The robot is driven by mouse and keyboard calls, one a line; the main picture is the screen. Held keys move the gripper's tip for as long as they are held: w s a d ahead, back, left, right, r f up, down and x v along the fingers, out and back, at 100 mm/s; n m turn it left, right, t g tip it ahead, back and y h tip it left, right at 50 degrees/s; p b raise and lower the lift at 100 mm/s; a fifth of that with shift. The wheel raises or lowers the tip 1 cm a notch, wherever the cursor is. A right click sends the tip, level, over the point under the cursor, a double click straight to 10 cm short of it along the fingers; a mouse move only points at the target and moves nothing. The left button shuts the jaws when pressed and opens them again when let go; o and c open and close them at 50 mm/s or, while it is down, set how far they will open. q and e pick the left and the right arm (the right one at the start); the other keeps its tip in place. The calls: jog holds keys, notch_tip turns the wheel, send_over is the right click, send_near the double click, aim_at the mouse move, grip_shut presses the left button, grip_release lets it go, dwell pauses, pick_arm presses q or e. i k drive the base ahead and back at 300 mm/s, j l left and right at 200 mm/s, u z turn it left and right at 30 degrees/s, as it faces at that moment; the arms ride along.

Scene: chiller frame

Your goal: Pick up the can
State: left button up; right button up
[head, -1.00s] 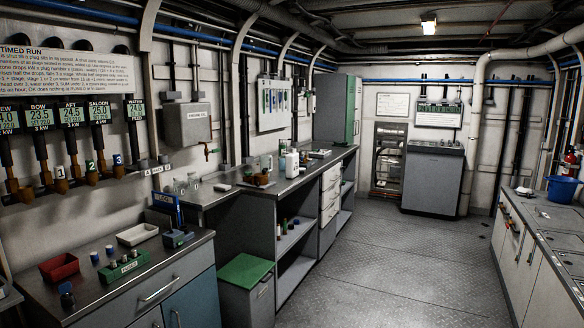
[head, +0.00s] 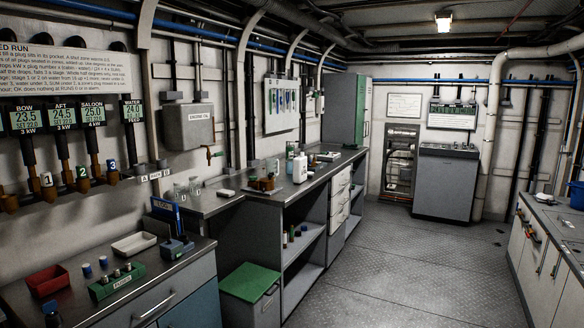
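No thing in the head view shows clearly as a can. A white container (head: 300,168), like a bottle or jug, stands upright on the long workbench (head: 322,171) by the left wall; I cannot tell if it is the can. Small dark and light cylinders (head: 291,235) stand on the open shelf under that bench, too small to make out. Neither gripper is in view.
A grey bin with a green lid (head: 249,281) stands on the floor before the bench. The near counter holds a red tray (head: 44,280), a white tray (head: 134,244) and a green block (head: 117,281). A blue bucket (head: 577,195) is at right. The middle floor (head: 400,262) is clear.

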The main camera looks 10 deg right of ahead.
aim_at(301, 163)
jog(key=i+l+u, duration=0.15)
jog(key=i+l, duration=0.2)
jog(key=i, duration=0.35)
jog(key=i+l+u, duration=0.1)
jog(key=i+l, duration=0.35)
jog(key=i, duration=0.2)
jog(key=i+l+u, duration=0.15)
jog(key=i+l, duration=0.3)
jog(key=i, duration=0.25)
